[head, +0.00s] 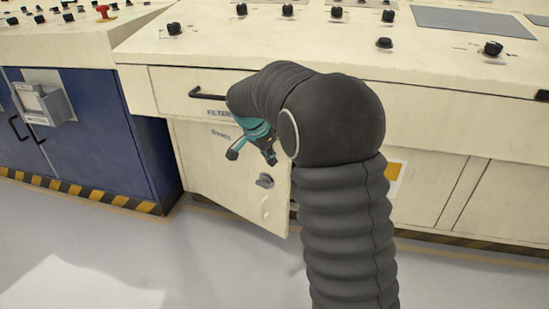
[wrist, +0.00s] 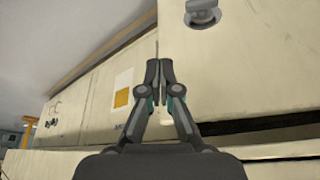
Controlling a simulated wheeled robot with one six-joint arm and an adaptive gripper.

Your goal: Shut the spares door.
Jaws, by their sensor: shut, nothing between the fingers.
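The spares door (head: 225,175) is a cream cabinet door under the console in the head view. It stands ajar, its right edge swung out toward me, with a grey latch (head: 265,181) near that edge. My gripper (head: 252,152) is in front of the door's upper part, left of and above the latch. In the wrist view my gripper (wrist: 160,70) is shut and empty, with the door (wrist: 255,60) behind and right of the fingers and the latch (wrist: 203,14) at the top. I cannot tell whether the fingers touch the door. My arm hides the door's upper right corner.
A drawer (head: 170,92) with a black handle is directly above the door. A blue cabinet (head: 100,130) stands at the left. The console top (head: 350,45) carries several black knobs. The grey floor (head: 215,265) in front is clear.

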